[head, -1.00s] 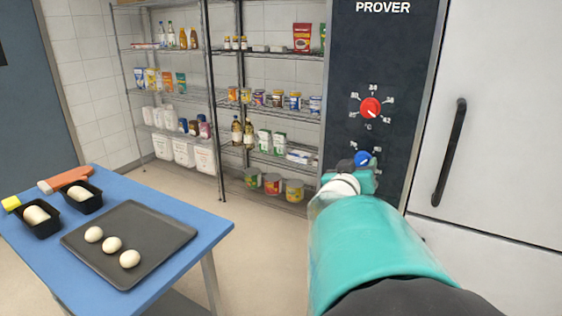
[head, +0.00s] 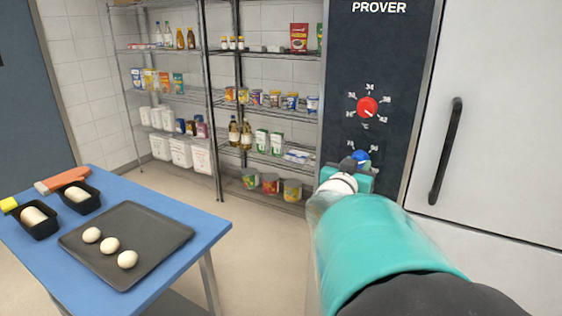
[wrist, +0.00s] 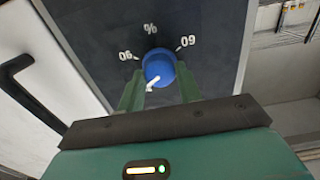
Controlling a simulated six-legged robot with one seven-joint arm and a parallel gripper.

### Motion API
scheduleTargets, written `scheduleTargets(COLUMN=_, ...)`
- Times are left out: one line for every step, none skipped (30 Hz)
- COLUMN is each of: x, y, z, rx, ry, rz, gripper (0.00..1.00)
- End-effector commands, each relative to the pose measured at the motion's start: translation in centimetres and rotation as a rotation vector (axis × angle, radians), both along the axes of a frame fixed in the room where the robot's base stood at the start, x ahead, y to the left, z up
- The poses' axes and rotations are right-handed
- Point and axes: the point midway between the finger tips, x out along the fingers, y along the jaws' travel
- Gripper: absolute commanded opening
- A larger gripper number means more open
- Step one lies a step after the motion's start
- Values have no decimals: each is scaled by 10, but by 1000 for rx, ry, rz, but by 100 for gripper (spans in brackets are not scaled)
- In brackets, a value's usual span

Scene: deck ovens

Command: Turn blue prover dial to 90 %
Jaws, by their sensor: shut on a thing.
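The blue prover dial (wrist: 157,66) sits on the dark panel in the wrist view, which shows the panel upside down. Its white pointer slants down-left in that picture, below the 90 mark (wrist: 129,55). The 60 mark (wrist: 185,41) is on the other side. The marks below the dial are hidden by my gripper (wrist: 159,74), whose two green fingers are shut on the dial, one on each side. In the head view the blue dial (head: 362,157) shows just above my gripper, partly covered by it; its pointer is not readable there.
A red dial (head: 368,107) is above the blue one on the prover panel (head: 400,55). A door handle (head: 446,150) stands to the right. Wire shelves (head: 262,104) with goods are behind on the left. A blue table (head: 190,262) with a dough tray (head: 155,255) is at the left.

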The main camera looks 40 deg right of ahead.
Motion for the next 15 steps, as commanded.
scheduleTargets(x=1, y=0, z=-1, rx=19, ry=-39, rz=1, gripper=12)
scheduleTargets(x=1, y=-1, z=-1, rx=30, ry=-65, rz=0, gripper=12)
scheduleTargets(x=1, y=-1, z=-1, rx=45, ry=-100, rz=0, gripper=12)
scheduleTargets(x=1, y=-1, z=-1, rx=56, ry=-126, rz=0, gripper=12)
scheduleTargets(x=1, y=-1, z=-1, rx=68, ry=-153, rz=0, gripper=12)
scheduleTargets(x=1, y=-1, z=-1, rx=83, ry=-187, rz=0, gripper=12)
scheduleTargets(x=1, y=-1, z=-1, rx=94, ry=-213, rz=0, gripper=12)
scheduleTargets(x=1, y=-1, z=-1, rx=106, ry=-240, rz=0, gripper=12)
scheduleTargets(x=1, y=-1, z=-1, rx=121, ry=-275, rz=0, gripper=12)
scheduleTargets(x=1, y=-1, z=-1, rx=132, ry=-300, rz=0, gripper=12)
scheduleTargets(x=1, y=-1, z=-1, rx=143, ry=-326, rz=0, gripper=12)
scheduleTargets(x=1, y=-1, z=-1, rx=158, ry=-362, rz=0, gripper=12)
scheduleTargets(x=0, y=-1, z=-1, rx=169, ry=-388, rz=0, gripper=12)
scheduleTargets(x=0, y=-1, z=-1, rx=180, ry=-413, rz=0, gripper=12)
scheduleTargets(x=1, y=-1, z=-1, rx=195, ry=-448, rz=0, gripper=12)
